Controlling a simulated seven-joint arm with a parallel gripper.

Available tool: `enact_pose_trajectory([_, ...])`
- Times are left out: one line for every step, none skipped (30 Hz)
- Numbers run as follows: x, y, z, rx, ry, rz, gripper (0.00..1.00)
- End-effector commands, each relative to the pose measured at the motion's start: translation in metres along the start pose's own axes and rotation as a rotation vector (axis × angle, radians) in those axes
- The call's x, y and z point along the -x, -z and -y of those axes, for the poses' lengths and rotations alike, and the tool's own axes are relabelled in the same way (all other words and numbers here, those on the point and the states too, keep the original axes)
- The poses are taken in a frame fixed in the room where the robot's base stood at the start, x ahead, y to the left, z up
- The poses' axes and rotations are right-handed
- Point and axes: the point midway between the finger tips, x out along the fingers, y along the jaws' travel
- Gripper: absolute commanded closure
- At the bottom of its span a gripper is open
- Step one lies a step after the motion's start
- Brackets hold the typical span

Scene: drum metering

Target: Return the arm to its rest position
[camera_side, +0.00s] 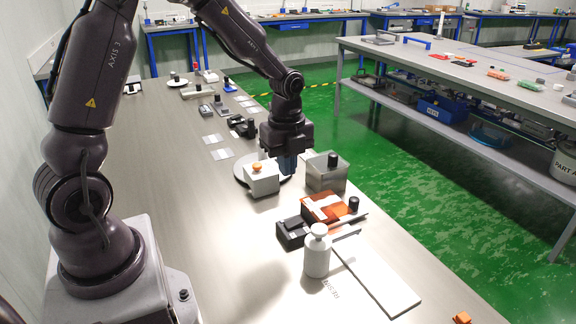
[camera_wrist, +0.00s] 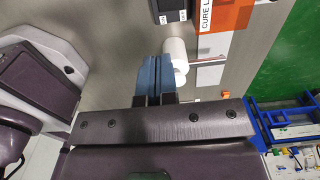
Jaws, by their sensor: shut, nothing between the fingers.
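The white bottle (camera_side: 317,252), a black box (camera_side: 293,232), an orange box (camera_side: 325,208) and a white board (camera_side: 378,282) stand nearer the camera. A round plate (camera_side: 242,168) lies partly hidden behind the white box. The bench's left half is mostly clear.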

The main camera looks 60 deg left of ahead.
Motion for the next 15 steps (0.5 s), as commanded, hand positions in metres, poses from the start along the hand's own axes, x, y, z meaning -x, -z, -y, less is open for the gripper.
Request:
enact_pose_trajectory([0.0, 0.0, 0.0, 0.007, 0.0, 0.0, 1.0])
enact_pose_trajectory([0.0, 0.0, 0.0, 0.02, 0.0, 0.0, 1.0])
enact_pose_trajectory([0.0, 0.0, 0.0, 0.048, -0.001, 0.0, 1.0])
enact_pose_trajectory([0.0, 0.0, 0.0, 0.08, -0.003, 0.0, 1.0])
enact_pose_trajectory([0.0, 0.0, -0.001, 0.12, -0.005, -0.001, 1.0])
enact_pose_trajectory([-0.001, 0.001, -0.003, 0.187, -0.014, -0.003, 1.0])
enact_pose_trajectory([-0.003, 0.002, -0.007, 0.247, -0.027, -0.005, 1.0])
enact_pose_trajectory([-0.005, 0.003, -0.011, 0.314, -0.042, -0.006, 1.0])
enact_pose_trajectory([-0.004, 0.004, -0.017, 0.411, -0.053, -0.003, 1.0])
enact_pose_trajectory([0.0, 0.004, -0.022, 0.488, -0.056, 0.001, 1.0])
enact_pose_trajectory([0.005, 0.006, -0.026, 0.564, -0.054, 0.006, 1.0])
enact_pose_trajectory([0.013, 0.009, -0.033, 0.665, -0.049, 0.013, 1.0])
enact_pose_trajectory([0.02, 0.011, -0.038, 0.743, -0.041, 0.018, 1.0])
enact_pose_trajectory([0.027, 0.014, -0.043, 0.82, -0.03, 0.021, 1.0])
enact_pose_trajectory([0.039, 0.018, -0.05, 0.924, -0.01, 0.024, 1.0])
